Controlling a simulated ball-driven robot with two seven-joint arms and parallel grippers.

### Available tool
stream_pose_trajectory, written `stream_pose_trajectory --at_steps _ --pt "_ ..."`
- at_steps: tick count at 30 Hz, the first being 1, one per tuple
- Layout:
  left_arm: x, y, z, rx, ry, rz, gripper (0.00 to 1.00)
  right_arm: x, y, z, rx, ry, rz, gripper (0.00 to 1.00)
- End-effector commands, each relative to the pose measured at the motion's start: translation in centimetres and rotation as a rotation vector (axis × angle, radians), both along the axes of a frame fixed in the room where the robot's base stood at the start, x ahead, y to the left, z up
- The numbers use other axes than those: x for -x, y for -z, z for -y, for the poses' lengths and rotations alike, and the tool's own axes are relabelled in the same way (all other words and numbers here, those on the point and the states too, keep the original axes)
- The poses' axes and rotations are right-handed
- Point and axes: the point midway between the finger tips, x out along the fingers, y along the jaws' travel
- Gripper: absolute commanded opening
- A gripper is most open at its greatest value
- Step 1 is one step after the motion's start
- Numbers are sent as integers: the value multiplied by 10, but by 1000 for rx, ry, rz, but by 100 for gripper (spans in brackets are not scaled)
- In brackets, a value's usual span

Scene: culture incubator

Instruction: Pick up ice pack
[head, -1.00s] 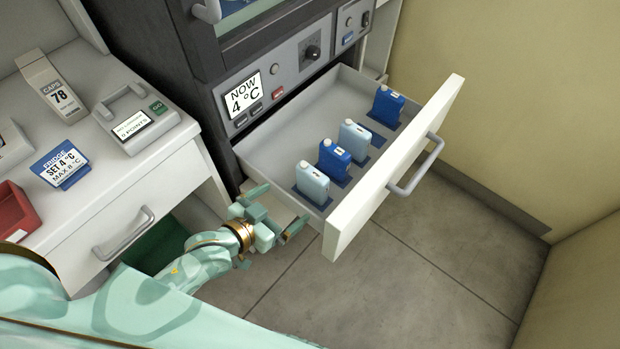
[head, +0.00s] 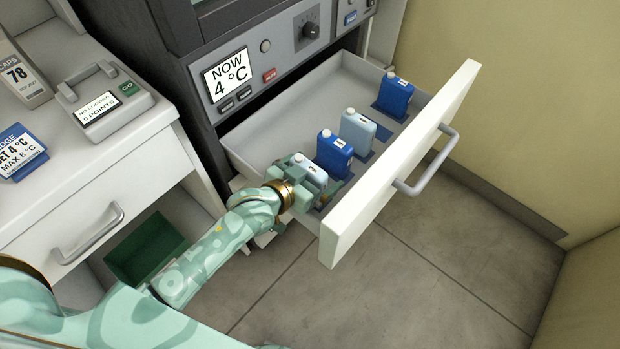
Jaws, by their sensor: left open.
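Several ice packs stand upright in a row in the open drawer (head: 250,137). The nearest is a light-blue ice pack (head: 309,168), partly hidden by my gripper. Behind it stand a dark-blue ice pack (head: 334,153), a second light-blue ice pack (head: 357,132) and, farthest, another dark-blue ice pack (head: 394,95). My left gripper (head: 316,184) is open at the nearest light-blue pack, with its fingers around or beside it; the pack hides part of them, so contact cannot be told. My right gripper is not in view.
The drawer's white front panel (head: 398,165) with its grey handle (head: 428,165) stands close to the right of the packs. A white counter (head: 120,150) with a logger box (head: 105,100) is at left. A green bin (head: 148,250) is below. The floor (head: 420,270) is clear.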

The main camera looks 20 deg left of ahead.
Motion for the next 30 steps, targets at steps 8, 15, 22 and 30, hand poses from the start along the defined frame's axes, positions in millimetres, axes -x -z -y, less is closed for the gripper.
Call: stream_pose_trajectory --at_steps 8,15,22,30 --pt "0 -2 0 0 0 1 58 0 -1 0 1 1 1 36" --pt "0 -2 0 1 0 3 50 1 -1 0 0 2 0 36" --pt "0 -18 0 2 -1 8 50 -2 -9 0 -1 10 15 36" --pt "-1 -93 0 0 0 17 50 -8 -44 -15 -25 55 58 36"
